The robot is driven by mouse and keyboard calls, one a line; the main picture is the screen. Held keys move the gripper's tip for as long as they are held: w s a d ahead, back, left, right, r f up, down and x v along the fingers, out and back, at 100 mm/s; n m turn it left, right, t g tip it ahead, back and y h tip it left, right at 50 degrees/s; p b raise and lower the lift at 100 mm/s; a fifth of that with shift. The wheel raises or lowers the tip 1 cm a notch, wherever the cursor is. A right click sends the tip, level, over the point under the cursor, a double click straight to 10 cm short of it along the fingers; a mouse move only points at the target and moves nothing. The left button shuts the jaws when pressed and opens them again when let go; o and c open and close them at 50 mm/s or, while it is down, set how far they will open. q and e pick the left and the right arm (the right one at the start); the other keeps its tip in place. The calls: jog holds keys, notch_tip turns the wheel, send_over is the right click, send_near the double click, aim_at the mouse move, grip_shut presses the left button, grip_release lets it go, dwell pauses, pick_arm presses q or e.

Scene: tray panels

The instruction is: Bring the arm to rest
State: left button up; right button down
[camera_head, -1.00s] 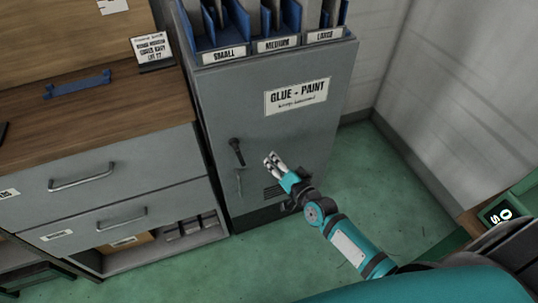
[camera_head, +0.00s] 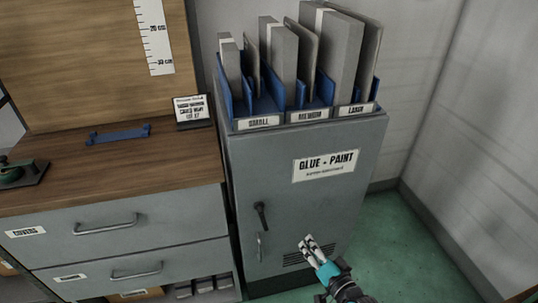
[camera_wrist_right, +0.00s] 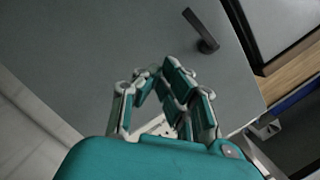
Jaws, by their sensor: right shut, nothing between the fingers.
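My right gripper (camera_head: 315,249) is in the lower middle of the head view, in front of the lower part of the grey glue and paint cabinet (camera_head: 290,225). It is shut and empty. In the right wrist view its fingers (camera_wrist_right: 165,85) come together with the grey cabinet door (camera_wrist_right: 100,60) behind them. The dark door handle (camera_head: 262,215) is up and to the left of the gripper in the head view, apart from it. My left gripper is not in view.
Blue racks (camera_head: 300,108) with grey panels stand on the cabinet. To its left is a wooden-topped bench (camera_head: 165,170) with grey drawers (camera_head: 130,225), a blue bar (camera_head: 118,134) and a small sign (camera_head: 192,111). Green floor (camera_head: 400,235) is clear at the right, before a pale wall (camera_head: 480,120).

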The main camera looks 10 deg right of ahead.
jog(key=s+d+f+n+g+h+p, duration=0.1)
jog(key=s+f+n+g, duration=0.15)
jog(key=s+f, duration=0.45)
jog(key=s+f+n+g+p, duration=0.1)
jog(key=s+f+g, duration=0.2)
jog(key=f, duration=0.7)
jog(key=s+d+f+n+g+h+p, duration=0.1)
jog(key=s+f+n+g, duration=0.1)
jog(key=s+f, duration=0.55)
jog(key=s+f+n+g+p, duration=0.1)
jog(key=s+f+n+g, duration=0.1)
jog(key=s+f, duration=0.4)
jog(key=s+a+f+n+g+h+p, duration=0.1)
jog(key=s+f+n+g, duration=0.2)
jog(key=s, duration=1.4)
notch_tip(320, 180, down, 3)
jog(key=shift+a+g, duration=0.15)
jog(key=shift+g, duration=1.1)
